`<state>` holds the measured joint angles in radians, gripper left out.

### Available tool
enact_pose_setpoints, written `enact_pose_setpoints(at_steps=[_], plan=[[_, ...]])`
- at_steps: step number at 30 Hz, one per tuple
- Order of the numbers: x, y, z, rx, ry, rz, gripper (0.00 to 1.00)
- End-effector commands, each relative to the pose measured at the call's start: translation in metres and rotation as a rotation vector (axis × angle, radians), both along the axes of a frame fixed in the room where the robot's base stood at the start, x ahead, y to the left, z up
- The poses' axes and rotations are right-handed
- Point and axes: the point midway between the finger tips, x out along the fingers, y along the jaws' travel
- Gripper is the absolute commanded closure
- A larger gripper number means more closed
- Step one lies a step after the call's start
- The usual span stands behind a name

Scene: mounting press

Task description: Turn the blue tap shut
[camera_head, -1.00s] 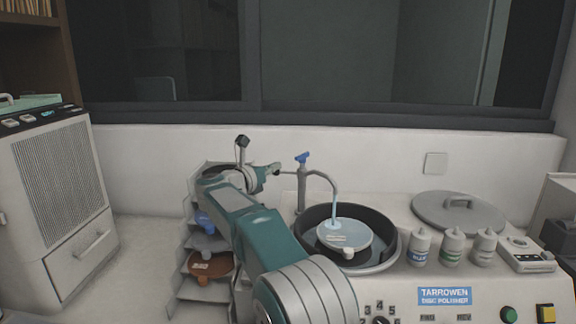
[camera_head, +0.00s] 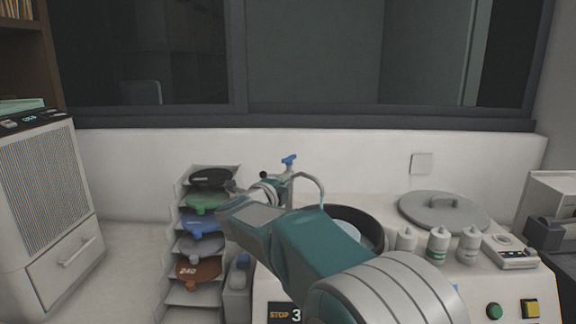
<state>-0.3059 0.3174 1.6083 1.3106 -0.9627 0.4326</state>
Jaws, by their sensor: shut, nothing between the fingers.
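The blue tap (camera_head: 289,160) sits on top of a grey upright pipe behind the polisher bowl. The curved grey spout (camera_head: 312,181) runs right from the pipe and down toward the bowl. A pale blue stream shows faintly at its end. My gripper (camera_head: 284,178) is small in view, shut and empty, just below and slightly left of the blue handle. It overlaps the pipe in the picture; I cannot tell whether it touches. My forearm hides the front of the polisher and part of the bowl (camera_head: 369,222).
A rack (camera_head: 178,254) of coloured discs stands left of my arm. Several bottles (camera_head: 438,244), a grey lid (camera_head: 444,205) and a small device (camera_head: 510,250) sit on the right. A vented cabinet (camera_head: 42,185) stands far left. The wall and dark window are behind.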

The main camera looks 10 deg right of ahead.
Motion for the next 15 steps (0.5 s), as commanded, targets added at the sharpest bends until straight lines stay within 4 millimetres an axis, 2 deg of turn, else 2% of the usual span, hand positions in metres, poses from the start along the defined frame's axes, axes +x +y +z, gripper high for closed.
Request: enact_pose_setpoints(at_steps=[5,15], plan=[[0.019,-0.014,-0.001,0.001,0.0,-0.004,1.0],[0.071,-0.051,-0.001,0.004,-0.003,-0.004,1.0]])
